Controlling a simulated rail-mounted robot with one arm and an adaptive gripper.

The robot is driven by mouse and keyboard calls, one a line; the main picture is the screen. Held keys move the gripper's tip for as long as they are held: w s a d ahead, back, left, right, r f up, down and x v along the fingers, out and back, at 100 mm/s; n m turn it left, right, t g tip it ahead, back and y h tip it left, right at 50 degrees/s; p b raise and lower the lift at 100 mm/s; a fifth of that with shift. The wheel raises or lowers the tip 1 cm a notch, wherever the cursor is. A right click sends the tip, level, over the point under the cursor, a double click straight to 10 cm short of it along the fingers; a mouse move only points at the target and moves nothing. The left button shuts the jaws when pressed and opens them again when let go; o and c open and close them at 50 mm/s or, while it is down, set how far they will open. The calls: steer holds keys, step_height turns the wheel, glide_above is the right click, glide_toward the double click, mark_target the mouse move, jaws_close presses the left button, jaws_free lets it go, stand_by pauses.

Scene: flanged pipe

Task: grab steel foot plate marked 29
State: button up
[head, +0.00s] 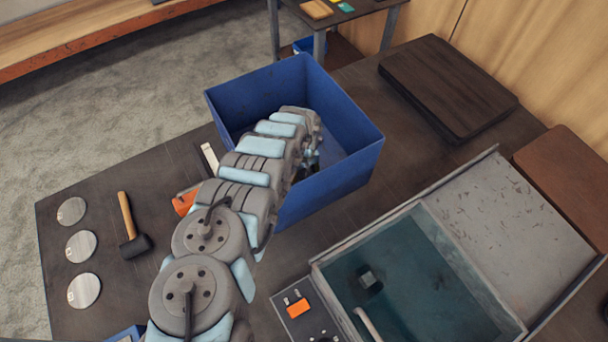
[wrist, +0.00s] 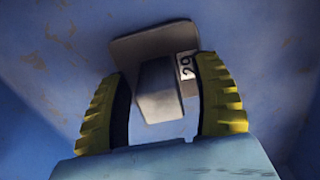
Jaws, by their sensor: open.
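The steel foot plate (wrist: 157,88) marked 29 shows in the wrist view as a grey piece with a flat plate and a block standing out from it. Its white label (wrist: 186,66) reads 29. It lies inside the blue bin (head: 343,183). My gripper (wrist: 163,95) is open, with its two yellow-green fingers on either side of the block. I cannot tell whether the fingers touch it. In the head view my arm reaches down into the bin and hides the foot plate.
A water tank (head: 425,285) with a grey drain board stands at the right. A hammer (head: 128,222) and three round discs (head: 81,246) lie at the left of the dark table. A dark board (head: 447,82) lies behind the bin.

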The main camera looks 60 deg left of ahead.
steer(key=shift+f, duration=0.1)
jaws_close()
stand_by(0.4)
